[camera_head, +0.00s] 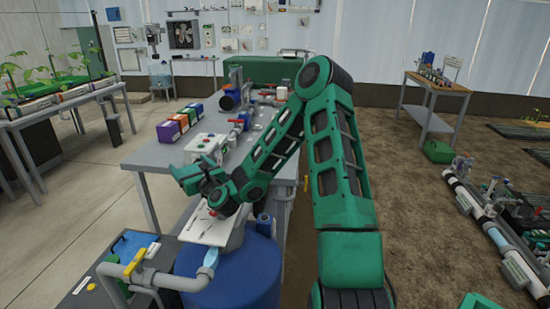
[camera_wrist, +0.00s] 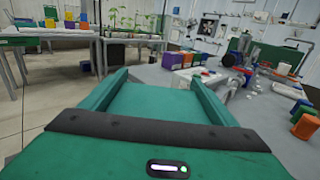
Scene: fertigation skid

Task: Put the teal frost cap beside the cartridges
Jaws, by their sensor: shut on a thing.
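My gripper (camera_head: 188,178) hangs over the near left part of the grey bench, in front of a white box with knobs. In the wrist view its two green fingers (camera_wrist: 158,82) stand apart with a flat teal piece (camera_wrist: 150,102) between them, which I take for the teal frost cap; its far side is hidden. A row of green, orange and purple boxes (camera_head: 180,122) stands on the bench beyond the white box. I cannot tell which group is the cartridges.
The white control box (camera_head: 205,147) stands near my gripper. A pump (camera_head: 231,92) and fittings stand farther along the grey bench (camera_head: 150,158). A blue barrel (camera_head: 250,270) and a sloped white panel (camera_head: 208,226) are below. A seedling table (camera_head: 60,100) is at left.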

